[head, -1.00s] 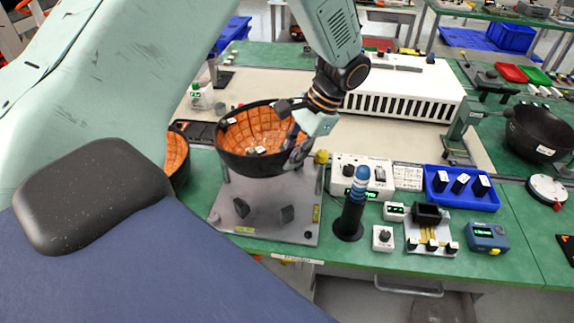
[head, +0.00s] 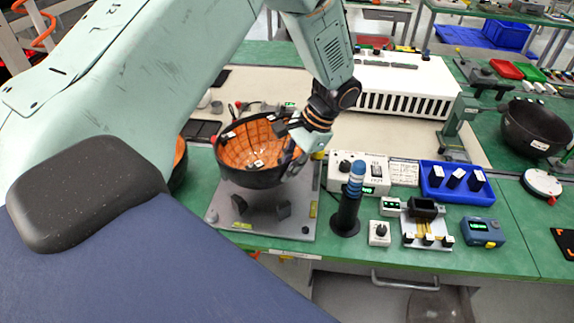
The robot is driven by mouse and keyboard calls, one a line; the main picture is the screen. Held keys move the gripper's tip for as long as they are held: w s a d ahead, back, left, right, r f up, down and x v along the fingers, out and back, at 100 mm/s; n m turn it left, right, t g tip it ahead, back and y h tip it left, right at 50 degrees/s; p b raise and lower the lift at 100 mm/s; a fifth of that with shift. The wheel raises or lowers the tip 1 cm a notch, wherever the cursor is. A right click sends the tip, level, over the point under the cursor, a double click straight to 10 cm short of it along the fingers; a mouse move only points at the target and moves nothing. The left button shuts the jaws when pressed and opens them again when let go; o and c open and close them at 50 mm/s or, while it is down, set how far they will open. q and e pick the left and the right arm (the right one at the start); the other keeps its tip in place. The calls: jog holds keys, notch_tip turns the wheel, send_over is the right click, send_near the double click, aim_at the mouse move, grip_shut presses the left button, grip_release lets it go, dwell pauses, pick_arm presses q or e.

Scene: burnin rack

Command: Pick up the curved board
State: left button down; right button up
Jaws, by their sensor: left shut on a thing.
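The curved board (head: 262,152) is a dark bowl-shaped piece with an orange, grid-lined inner face and a few small pale parts on it. It is above a grey metal plate (head: 235,215) that has dark support blocks on it. My left gripper (head: 296,150) comes down from above and is shut on the right rim of the curved board. The fingertips partly hide that rim. My right gripper is not in view.
A second orange-lined bowl (head: 180,160) is partly hidden behind my left arm. To the right stand a dark cylinder with a blue-striped top (head: 350,200), a white control box (head: 345,170) and a blue tray (head: 457,195). A black bowl (head: 535,128) sits at far right.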

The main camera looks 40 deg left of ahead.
pick_arm(q)
jog(key=c, duration=1.6)
grip_release()
jog(key=shift+w+f, duration=0.1)
jog(key=shift+w, duration=0.05)
jog(key=shift+o, duration=1.2)
jog(key=shift+d, duration=0.1)
jog(key=shift+r, duration=0.2)
